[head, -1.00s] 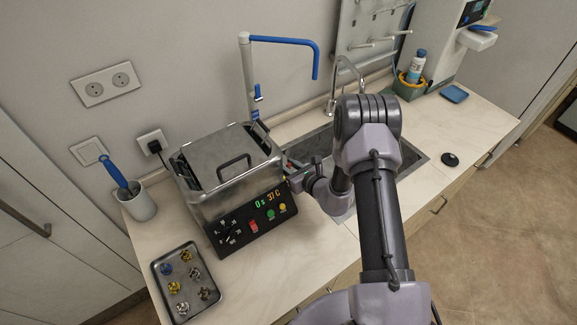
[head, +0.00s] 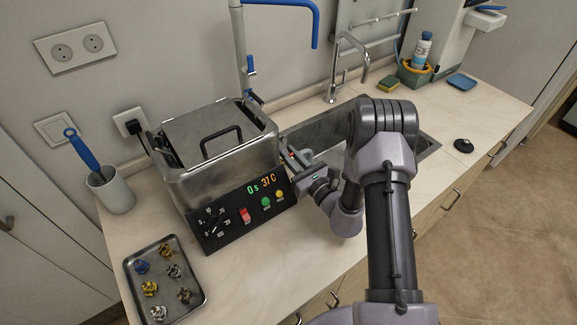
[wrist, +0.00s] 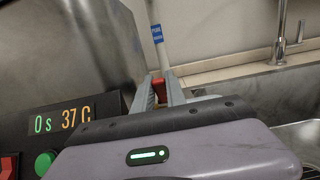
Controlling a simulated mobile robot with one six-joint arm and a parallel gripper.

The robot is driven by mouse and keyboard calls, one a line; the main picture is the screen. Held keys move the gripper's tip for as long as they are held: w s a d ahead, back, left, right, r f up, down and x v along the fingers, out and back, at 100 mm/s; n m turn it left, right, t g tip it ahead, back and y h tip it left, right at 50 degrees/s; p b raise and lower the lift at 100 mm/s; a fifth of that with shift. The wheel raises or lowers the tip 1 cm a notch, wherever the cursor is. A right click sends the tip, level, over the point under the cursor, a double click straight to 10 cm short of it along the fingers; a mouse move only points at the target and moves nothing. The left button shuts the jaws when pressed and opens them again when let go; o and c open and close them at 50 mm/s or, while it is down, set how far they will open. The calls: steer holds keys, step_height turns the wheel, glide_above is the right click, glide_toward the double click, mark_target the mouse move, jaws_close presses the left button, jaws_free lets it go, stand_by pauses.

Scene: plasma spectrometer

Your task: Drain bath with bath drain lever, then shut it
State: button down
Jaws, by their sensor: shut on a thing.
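The bath (head: 225,165) is a steel box with a lidded top and a black front panel reading 0 s and 37 C. My gripper (head: 293,160) is at the bath's right side, over the sink's left edge. In the wrist view my gripper (wrist: 160,92) is shut on a small red part, the bath drain lever (wrist: 159,88), which shows between the two fingers. In the head view only a speck of red shows by the fingers. The drain outlet and any water flow are hidden.
The sink (head: 430,146) lies right of the bath, partly behind my arm. A blue-spouted tap (head: 281,6) and a steel tap (head: 333,80) stand behind. A tray (head: 200,305) of small parts and a cup (head: 117,192) are at the left.

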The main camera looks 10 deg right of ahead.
stand_by(0.3)
steer(key=c, duration=1.6)
jaws_free()
steer(key=shift+s, duration=0.1)
steer(key=shift+c, duration=0.2)
steer(key=v, duration=1.6)
steer(key=shift+s+d+f+p, duration=0.15)
steer(key=shift+s+f+p, duration=0.05)
steer(key=shift+p, duration=0.1)
steer(key=shift+s+d, duration=0.1)
steer(key=shift+s, duration=0.35)
